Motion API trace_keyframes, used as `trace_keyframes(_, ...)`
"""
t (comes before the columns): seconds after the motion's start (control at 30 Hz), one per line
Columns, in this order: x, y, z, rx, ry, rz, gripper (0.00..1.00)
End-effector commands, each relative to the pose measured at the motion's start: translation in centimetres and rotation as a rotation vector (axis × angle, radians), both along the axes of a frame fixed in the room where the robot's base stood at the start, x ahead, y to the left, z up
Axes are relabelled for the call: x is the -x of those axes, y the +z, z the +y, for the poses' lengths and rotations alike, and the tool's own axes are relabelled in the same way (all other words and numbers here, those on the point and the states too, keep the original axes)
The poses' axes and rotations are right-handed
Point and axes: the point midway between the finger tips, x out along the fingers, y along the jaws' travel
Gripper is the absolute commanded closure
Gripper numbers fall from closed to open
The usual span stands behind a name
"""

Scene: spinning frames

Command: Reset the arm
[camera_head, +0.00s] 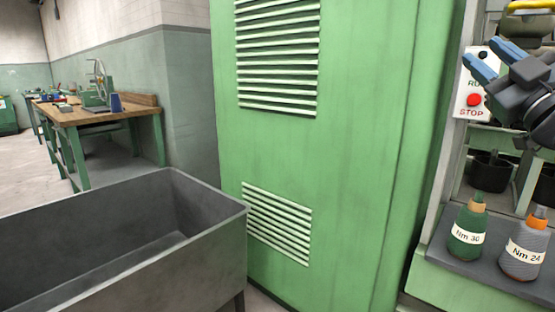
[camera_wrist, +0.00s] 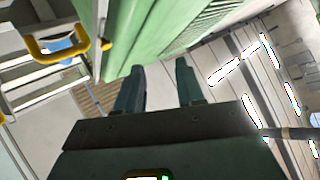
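My gripper (camera_head: 486,55) is at the upper right of the head view, with its two blue fingers apart and nothing between them. It is raised in front of a white control panel (camera_head: 466,112) with a red STOP button (camera_head: 473,100), and partly covers the panel. I cannot tell whether it touches the panel.
A tall green cabinet (camera_head: 350,150) with vents fills the middle. A grey open bin (camera_head: 215,245) stands at lower left. A green bobbin (camera_head: 468,232) and a grey bobbin (camera_head: 523,250) stand on a ledge below my gripper. A wooden workbench (camera_head: 135,112) is far left.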

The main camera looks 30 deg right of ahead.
Motion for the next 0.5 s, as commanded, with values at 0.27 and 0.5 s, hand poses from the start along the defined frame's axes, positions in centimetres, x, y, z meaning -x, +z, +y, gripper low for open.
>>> trace_keyframes(0.27, -1.7, -8.6, 4.9, -0.309, 0.109, -0.082, 0.62)
trace_keyframes(0.5, -1.5, -16.8, 10.3, -0.540, 0.164, -0.074, 0.62)
